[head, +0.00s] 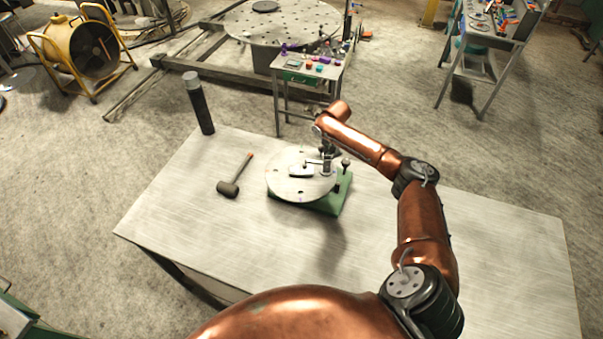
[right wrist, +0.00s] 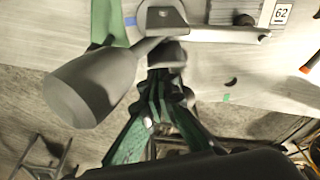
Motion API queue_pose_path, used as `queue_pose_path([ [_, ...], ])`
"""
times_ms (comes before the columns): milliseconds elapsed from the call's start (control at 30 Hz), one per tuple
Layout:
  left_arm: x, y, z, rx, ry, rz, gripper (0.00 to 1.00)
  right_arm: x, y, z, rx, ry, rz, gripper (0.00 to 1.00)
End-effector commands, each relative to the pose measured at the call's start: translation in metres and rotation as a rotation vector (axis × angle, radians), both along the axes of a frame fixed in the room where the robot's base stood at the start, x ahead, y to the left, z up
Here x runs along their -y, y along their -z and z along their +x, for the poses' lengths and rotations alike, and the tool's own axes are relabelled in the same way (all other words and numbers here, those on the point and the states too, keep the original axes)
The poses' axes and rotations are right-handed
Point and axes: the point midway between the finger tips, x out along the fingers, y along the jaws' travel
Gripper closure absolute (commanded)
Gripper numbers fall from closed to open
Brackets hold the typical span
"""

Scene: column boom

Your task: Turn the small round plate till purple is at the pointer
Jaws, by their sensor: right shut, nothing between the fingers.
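The small round plate (head: 284,183) is a grey disc with holes, on a green base (head: 325,205) on the workbench. I cannot make out purple or the pointer on it. My right gripper (head: 328,152) is at the plate's right side, beside a small upright fitting, partly hidden by my own arm. In the right wrist view its green fingers (right wrist: 164,85) are together and empty, their tips close to a grey metal fitting (right wrist: 165,18). I cannot tell whether they touch. A dark grey cylindrical knob (right wrist: 80,92) is left of them. My left gripper is not in view.
A mallet (head: 230,188) lies left of the plate. A dark cylinder (head: 199,104) stands at the bench's back left corner. The bench (head: 180,225) is bare at front left and right. A number label (right wrist: 281,14) shows in the right wrist view.

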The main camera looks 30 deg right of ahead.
Motion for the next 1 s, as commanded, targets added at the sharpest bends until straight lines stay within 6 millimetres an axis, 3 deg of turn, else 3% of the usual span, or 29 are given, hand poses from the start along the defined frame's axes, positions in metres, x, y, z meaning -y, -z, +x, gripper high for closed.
queue_pose_path([
  [367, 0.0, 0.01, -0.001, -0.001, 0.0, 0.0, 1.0, -0.001, 0.001, 0.016, 0.001, 0.001, 0.001, 1.0],
  [1000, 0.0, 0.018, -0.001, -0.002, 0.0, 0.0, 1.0, -0.002, 0.001, 0.026, 0.001, 0.0, 0.001, 1.0],
])
